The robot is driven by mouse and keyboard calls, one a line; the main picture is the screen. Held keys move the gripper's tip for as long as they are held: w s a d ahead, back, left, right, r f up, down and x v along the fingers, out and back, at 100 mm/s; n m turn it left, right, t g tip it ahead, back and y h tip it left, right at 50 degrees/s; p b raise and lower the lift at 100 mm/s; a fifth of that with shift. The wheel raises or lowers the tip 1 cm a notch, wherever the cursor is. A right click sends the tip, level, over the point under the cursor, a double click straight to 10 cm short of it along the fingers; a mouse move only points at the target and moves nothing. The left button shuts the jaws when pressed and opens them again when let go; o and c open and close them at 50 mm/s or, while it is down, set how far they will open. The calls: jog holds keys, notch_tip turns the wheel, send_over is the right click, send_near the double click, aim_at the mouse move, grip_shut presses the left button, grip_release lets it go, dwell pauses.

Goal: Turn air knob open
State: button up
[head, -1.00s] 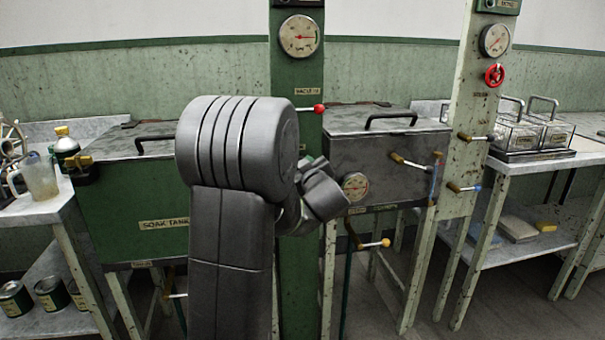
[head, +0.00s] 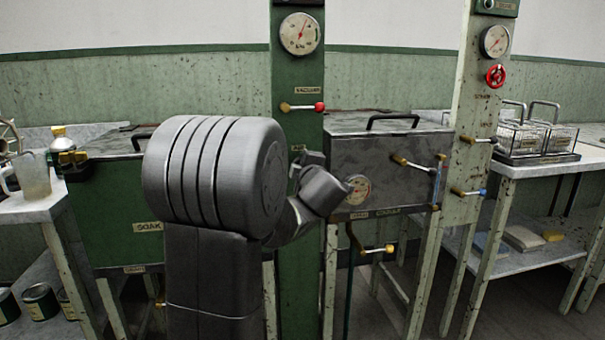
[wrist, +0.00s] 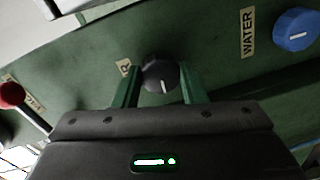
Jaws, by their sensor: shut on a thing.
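The air knob (wrist: 160,74) is a round black knob with a white pointer line, on a green panel. In the wrist view its line points down toward my gripper, slightly off straight. My gripper (wrist: 160,88) is shut on it, one finger at each side. The label beside it is mostly covered by the left finger; only an "R" shows. In the head view my gripper (head: 308,160) is at the green column (head: 298,85), and my arm hides the knob.
A blue knob (wrist: 296,29) labelled WATER is to the right in the wrist view. A red-tipped lever (wrist: 12,94) is at left; it shows above my gripper in the head view (head: 303,107). A round gauge (head: 301,34) tops the column. A grey lidded basin (head: 385,160) stands to the right.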

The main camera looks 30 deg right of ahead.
jog(key=shift+f+n, duration=0.1)
jog(key=shift+n, duration=0.4)
jog(key=o, duration=1)
jog(key=p+v, duration=0.3)
jog(key=v, duration=1.1)
jog(key=shift+a, duration=0.1)
jog(key=shift+w, duration=0.15)
